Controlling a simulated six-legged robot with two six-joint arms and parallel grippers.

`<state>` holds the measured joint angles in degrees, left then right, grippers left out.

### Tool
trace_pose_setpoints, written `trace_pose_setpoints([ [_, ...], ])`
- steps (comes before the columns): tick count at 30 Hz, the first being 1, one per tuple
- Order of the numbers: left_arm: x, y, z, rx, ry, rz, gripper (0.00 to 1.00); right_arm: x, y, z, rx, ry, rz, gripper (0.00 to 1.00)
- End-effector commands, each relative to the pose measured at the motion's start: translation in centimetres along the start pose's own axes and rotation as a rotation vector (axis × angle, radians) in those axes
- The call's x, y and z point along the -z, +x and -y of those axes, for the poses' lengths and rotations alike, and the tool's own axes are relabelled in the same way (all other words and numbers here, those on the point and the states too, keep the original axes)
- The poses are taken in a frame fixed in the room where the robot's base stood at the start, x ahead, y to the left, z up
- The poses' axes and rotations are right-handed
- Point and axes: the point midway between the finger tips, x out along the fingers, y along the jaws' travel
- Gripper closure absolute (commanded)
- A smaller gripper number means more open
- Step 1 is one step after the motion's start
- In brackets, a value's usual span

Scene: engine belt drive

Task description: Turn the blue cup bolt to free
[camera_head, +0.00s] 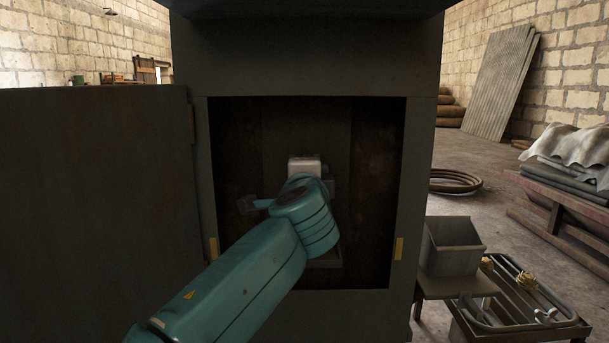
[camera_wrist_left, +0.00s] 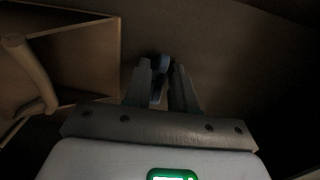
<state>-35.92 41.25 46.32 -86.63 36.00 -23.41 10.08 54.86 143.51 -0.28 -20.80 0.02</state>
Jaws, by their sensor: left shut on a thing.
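The blue cup bolt (camera_wrist_left: 164,62) shows in the left wrist view as a small, dim bluish round piece at the fingertips. My left gripper (camera_wrist_left: 161,74) is shut on it, with one finger on each side. In the head view my left arm reaches from the bottom into the open cabinet (camera_head: 424,200), and its wrist hides the bolt and the fingertips. A small bluish-grey piece (camera_head: 258,203) sticks out left of my wrist; I cannot tell what it is. My right gripper is in neither view.
The cabinet door (camera_head: 95,200) stands open at the left. The cabinet inside is dark. A grey bin (camera_head: 452,248) stands on a low table at the right, beside a rack (camera_head: 525,300). In the left wrist view a box-like frame with a pipe (camera_wrist_left: 28,75) is close on the left.

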Motion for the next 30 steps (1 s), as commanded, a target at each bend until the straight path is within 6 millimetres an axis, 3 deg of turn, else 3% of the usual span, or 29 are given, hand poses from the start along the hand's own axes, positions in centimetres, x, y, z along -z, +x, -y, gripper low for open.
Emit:
trace_pose_setpoints([
  [9,0.0,0.0,0.1,0.002,-0.004,-0.002,1.0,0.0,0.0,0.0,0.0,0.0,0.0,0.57],
  [10,0.0,0.0,0.1,0.002,-0.004,-0.002,0.72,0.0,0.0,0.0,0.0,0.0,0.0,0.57],
  [12,0.0,0.0,0.1,0.002,-0.003,-0.002,0.49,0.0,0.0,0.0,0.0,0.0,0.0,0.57],
  [23,0.0,-0.5,-0.1,0.002,-0.003,-0.001,0.49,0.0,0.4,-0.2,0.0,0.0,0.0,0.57],
  [26,0.0,-1.8,-0.3,0.003,-0.004,-0.002,0.49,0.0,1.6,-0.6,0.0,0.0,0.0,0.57],
  [30,0.0,-5.2,-0.6,0.004,-0.003,-0.004,0.49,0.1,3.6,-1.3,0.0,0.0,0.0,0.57],
])
